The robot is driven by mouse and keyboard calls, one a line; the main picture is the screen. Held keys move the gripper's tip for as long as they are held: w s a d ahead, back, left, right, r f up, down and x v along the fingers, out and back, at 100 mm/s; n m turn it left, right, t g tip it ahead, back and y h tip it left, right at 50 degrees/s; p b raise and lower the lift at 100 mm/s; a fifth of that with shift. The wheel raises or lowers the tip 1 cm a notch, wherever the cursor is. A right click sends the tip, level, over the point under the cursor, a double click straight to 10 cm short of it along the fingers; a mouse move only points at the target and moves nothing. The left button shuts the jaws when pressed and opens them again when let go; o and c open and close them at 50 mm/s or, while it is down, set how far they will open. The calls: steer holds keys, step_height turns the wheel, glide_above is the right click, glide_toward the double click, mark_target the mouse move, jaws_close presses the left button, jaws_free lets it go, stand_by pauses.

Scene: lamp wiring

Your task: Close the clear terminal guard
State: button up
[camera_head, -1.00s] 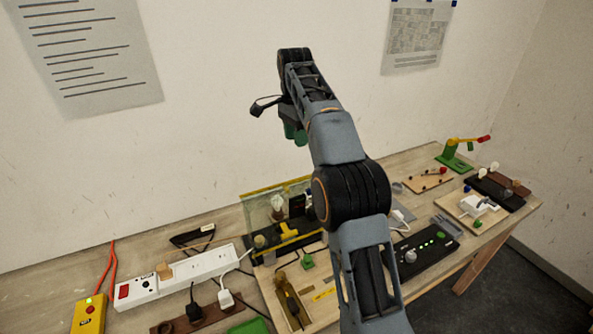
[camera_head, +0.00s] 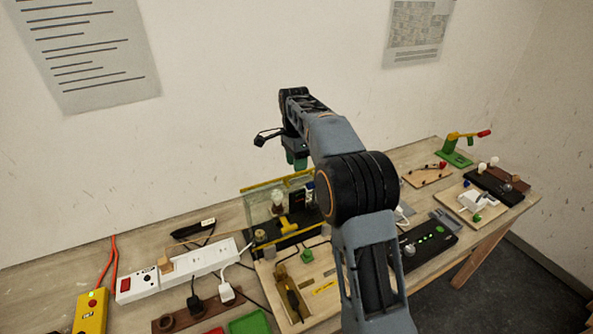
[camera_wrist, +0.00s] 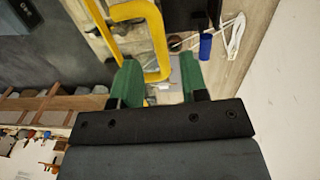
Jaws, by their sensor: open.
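The clear terminal guard (camera_head: 258,203) stands raised behind the terminal board, with a yellow bar (camera_head: 278,182) along its top edge. A second yellow strip lies low in front of it. My gripper (camera_head: 297,160) hangs just above the top bar in the head view, its green fingers pointing down. In the wrist view my gripper (camera_wrist: 160,80) has its fingers apart, with part of a yellow bent bar (camera_wrist: 157,40) showing between and beyond them. I cannot tell whether a finger touches it. My arm hides the guard's right side in the head view.
A lamp bulb (camera_head: 277,198) stands by the guard. A white power strip (camera_head: 185,270) lies to the left, and a black panel with green lights (camera_head: 428,247) to the right. A blue cylinder (camera_wrist: 206,46) shows in the wrist view. The wall is close behind the table.

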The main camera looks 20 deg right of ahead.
steer(key=shift+s+f, duration=0.1)
steer(key=shift+f, duration=1.35)
jaws_close()
